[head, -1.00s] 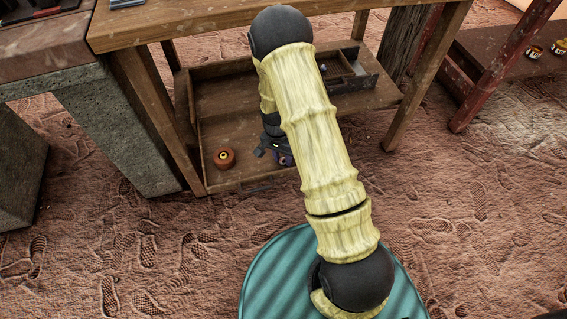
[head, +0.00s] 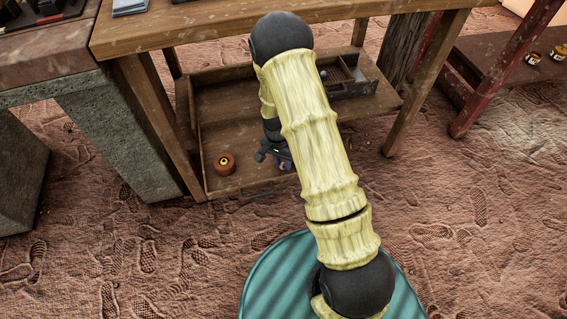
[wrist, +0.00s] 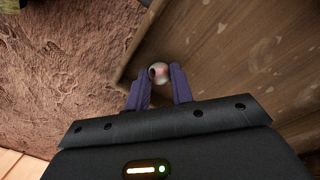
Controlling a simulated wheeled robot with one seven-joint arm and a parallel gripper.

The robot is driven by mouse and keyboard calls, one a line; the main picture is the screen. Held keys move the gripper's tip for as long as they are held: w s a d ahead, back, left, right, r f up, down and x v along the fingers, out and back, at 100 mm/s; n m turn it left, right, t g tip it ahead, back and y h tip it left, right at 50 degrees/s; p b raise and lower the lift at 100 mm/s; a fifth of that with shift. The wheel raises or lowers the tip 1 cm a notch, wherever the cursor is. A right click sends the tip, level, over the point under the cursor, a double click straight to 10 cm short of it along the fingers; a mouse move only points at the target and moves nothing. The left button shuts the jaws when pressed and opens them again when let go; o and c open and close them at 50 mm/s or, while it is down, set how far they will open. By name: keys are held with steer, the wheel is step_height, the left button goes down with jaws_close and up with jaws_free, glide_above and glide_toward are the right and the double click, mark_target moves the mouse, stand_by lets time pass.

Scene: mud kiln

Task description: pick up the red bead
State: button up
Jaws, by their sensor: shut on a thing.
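In the wrist view, a small round bead (wrist: 159,72), pale with a reddish patch and a dark hole, sits between the tips of my gripper's purple fingers (wrist: 160,78). The fingers are shut on it. The bead is close to the edge of a wooden board, and I cannot tell whether it touches the wood. In the head view my gripper (head: 280,161) is low over the front of the wooden lower shelf (head: 232,182) under the table. My arm partly covers it, and the bead cannot be made out there.
A round orange-brown pot-like thing (head: 224,163) stands on the shelf left of my gripper. A divided tray (head: 352,84) is at the back right of the shelf. The tabletop (head: 205,28) overhangs, with wooden legs at the sides. Sandy ground lies in front.

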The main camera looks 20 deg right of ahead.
mark_target(283, 163)
step_height(283, 163, up, 10)
steer(key=p, duration=0.4)
steer(key=shift+f+p, duration=0.2)
steer(key=shift+p, duration=0.1)
